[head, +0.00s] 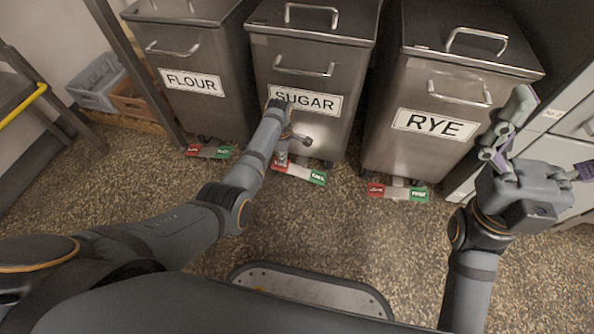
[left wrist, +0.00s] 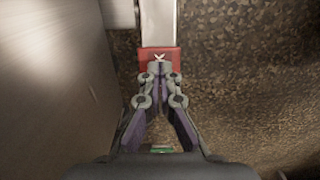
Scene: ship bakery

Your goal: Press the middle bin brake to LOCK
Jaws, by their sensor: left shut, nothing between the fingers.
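The middle bin (head: 310,85) is a grey metal bin labelled SUGAR. Its brake pedal near the floor has a red end (head: 279,168) on the left, a pale bar (head: 299,172) and a green end (head: 318,177) on the right. My left gripper (head: 282,158) is shut and empty, pointing down at the red end. In the left wrist view, its closed fingertips (left wrist: 159,69) overlap the red end (left wrist: 145,56); whether they touch it I cannot tell. My right gripper (head: 540,135) is open and empty, at the right, away from the pedals.
The FLOUR bin (head: 200,65) stands left and the RYE bin (head: 455,85) right, each with a red-and-green pedal. Crates (head: 97,82) sit far left beside a rack with a yellow bar (head: 22,105). Pale drawers (head: 560,125) stand at right. Speckled floor (head: 330,225) in front is clear.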

